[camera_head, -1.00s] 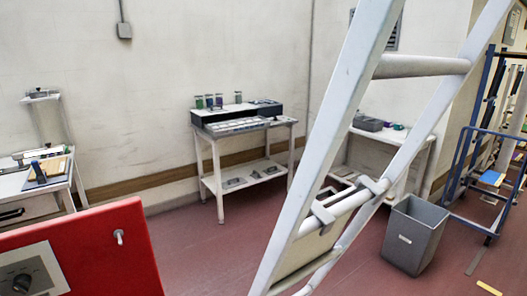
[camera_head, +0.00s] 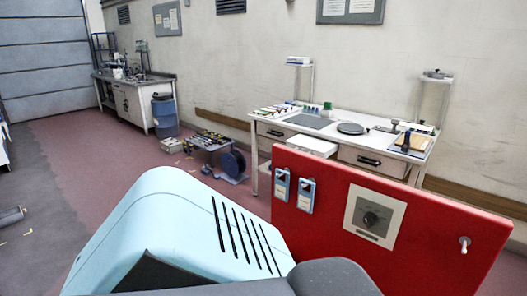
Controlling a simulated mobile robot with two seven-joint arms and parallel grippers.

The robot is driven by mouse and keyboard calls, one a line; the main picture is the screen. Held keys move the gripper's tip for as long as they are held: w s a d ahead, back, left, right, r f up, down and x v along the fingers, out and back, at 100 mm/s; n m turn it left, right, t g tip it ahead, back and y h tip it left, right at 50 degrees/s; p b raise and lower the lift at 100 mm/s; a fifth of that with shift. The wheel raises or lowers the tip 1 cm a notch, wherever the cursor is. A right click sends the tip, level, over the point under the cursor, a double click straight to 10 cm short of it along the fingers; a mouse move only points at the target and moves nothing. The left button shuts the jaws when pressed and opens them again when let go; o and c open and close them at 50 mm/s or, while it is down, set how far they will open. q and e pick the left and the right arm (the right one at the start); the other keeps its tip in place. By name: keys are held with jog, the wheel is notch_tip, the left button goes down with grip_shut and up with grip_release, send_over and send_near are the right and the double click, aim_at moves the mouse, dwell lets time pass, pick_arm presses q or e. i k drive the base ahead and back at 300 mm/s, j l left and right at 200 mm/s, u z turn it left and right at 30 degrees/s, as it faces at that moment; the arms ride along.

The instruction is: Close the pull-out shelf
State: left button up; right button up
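A white board-like part (camera_head: 312,146) sticks out from the front of the white workbench (camera_head: 262,165), between its two drawers. It looks like the pull-out shelf, standing partly out. Its lower side is hidden behind the red panel. Neither of my grippers shows in the head view.
A red panel (camera_head: 430,215) with a dial and a light-blue slotted housing (camera_head: 170,235) stand close in front, blocking the direct way to the workbench. A low cart (camera_head: 215,150) and a blue drum (camera_head: 165,117) stand farther left. The red floor at left is mostly clear.

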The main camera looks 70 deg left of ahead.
aim_at(323, 148)
jog(key=u, duration=2.1)
jog(key=i+j+u, duration=0.15)
jog(key=j, duration=0.2)
jog(key=i+j+u, duration=0.15)
jog(key=j, duration=0.2)
jog(key=j+u, duration=0.15)
jog(key=j, duration=0.15)
jog(key=i+j+u, duration=0.7)
jog(key=i+j, duration=0.2)
jog(key=i, duration=0.15)
jog(key=i+j, duration=0.15)
jog(key=i, duration=0.25)
jog(key=i+j, duration=0.2)
jog(key=i, duration=0.15)
jog(key=i+l+z, duration=0.1)
jog(key=i+z, duration=0.5)
jog(key=z, duration=0.15)
jog(key=i+j+z, duration=0.1)
jog(key=i+z, duration=0.25)
jog(key=i+l+z, duration=0.1)
jog(key=i+z, duration=0.95)
jog(key=k, duration=0.1)
